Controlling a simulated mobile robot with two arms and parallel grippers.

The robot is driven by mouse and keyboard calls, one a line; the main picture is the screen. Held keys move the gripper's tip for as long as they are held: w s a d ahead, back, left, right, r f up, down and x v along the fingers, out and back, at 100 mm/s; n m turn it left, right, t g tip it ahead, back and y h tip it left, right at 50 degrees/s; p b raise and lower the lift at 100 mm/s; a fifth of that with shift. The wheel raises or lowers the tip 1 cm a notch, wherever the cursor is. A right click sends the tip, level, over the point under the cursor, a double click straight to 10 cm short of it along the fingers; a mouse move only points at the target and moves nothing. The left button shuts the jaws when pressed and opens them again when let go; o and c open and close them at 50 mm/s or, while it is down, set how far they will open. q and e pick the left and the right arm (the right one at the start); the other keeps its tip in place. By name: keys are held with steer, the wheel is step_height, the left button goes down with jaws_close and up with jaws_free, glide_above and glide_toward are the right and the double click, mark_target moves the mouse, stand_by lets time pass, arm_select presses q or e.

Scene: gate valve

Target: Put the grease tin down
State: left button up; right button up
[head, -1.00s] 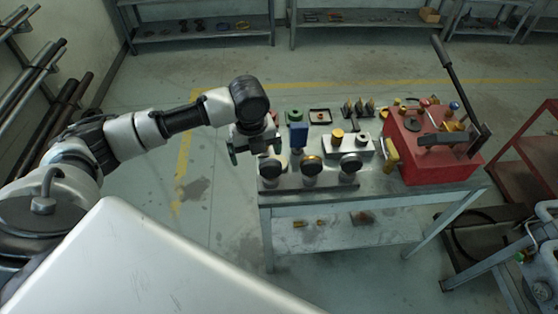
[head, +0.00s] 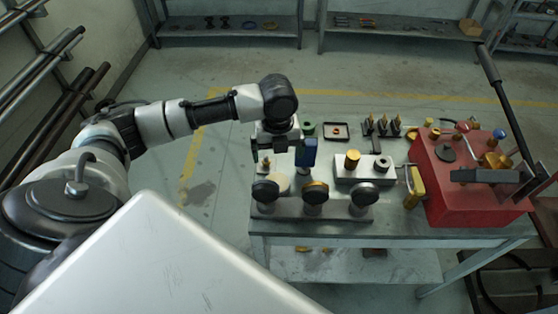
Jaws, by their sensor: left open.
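My left gripper (head: 277,150) is open, pointing down over the far left part of the steel table (head: 400,230). A blue block (head: 306,152) stands just right of its fingers. A green round tin-like thing (head: 308,129) shows behind the block; I cannot tell for sure whether it is the grease tin. A pale round piece (head: 278,183) lies below the gripper, partly hidden behind the black knobs. I see nothing clearly held between the fingers. My right gripper is not in view.
A rail with black round knobs (head: 315,192) runs along the table's front left.

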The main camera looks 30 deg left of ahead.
mark_target(277, 180)
arm_select(q)
step_height(277, 180, down, 13)
steer(key=shift+a+r, duration=0.1)
steer(key=shift+r, duration=0.05)
stand_by(0.5)
steer(key=shift+c, duration=0.2)
steer(key=c, duration=1)
steer(key=shift+r, duration=0.1)
